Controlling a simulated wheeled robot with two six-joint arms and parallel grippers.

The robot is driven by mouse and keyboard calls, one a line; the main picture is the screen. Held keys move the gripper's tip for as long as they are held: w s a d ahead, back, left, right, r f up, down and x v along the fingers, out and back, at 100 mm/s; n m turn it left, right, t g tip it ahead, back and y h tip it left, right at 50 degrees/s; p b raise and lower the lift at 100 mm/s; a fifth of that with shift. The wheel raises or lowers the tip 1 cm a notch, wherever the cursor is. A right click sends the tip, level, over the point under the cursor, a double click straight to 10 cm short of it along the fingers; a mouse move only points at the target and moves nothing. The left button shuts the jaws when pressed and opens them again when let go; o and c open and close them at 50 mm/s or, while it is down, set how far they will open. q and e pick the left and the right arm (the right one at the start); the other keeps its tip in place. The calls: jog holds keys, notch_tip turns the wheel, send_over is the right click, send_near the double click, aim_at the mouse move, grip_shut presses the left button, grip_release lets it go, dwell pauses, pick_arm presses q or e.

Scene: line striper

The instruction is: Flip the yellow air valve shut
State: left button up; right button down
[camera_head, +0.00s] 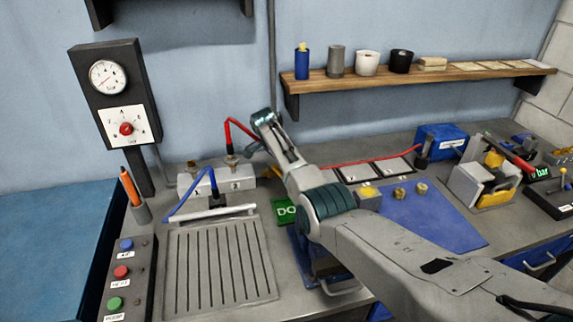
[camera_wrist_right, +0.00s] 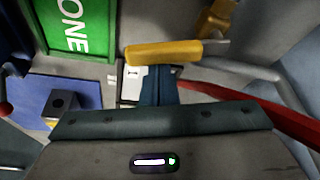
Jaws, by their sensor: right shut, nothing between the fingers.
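The yellow air valve handle (camera_wrist_right: 165,53) lies across the upper middle of the right wrist view, with a brass fitting (camera_wrist_right: 216,18) beyond its right end. In the head view only a small yellow part (camera_head: 252,148) shows beside my right arm, near the red hose. My right gripper (camera_wrist_right: 159,72) is shut and empty. Its dark fingers reach up to the handle's near edge in the wrist view; I cannot tell whether they touch it. In the head view the fingers are hidden behind my arm. My left gripper is not in view.
A green sign (camera_head: 284,211) lies on the bench beside the slotted plate (camera_head: 220,265). A manifold block (camera_head: 205,184) with blue and red hoses stands at the back. A red hose (camera_head: 370,160) runs right, past a blue mat (camera_head: 425,220). A shelf (camera_head: 400,78) hangs above.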

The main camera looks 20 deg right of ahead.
jog(key=shift+s+a, duration=0.25)
jog(key=shift+a, duration=0.4)
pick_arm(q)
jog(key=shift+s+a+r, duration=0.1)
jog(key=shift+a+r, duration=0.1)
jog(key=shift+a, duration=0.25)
pick_arm(e)
jog(key=shift+a, duration=0.3)
jog(key=shift+s+a+f, duration=0.1)
jog(key=shift+a, duration=0.05)
jog(key=shift+d+p, duration=0.4)
jog(key=shift+d, duration=0.1)
jog(key=d+p, duration=0.1)
jog(key=d, duration=0.2)
jog(key=shift+s, duration=0.2)
pick_arm(q)
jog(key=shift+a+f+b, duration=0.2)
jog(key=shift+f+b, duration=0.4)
jog(key=shift+b, duration=0.35)
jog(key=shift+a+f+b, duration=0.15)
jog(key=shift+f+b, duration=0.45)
jog(key=shift+b, duration=0.35)
pick_arm(e)
jog(key=v, duration=1)
jog(key=shift+w, duration=0.55)
jog(key=shift+d, duration=0.15)
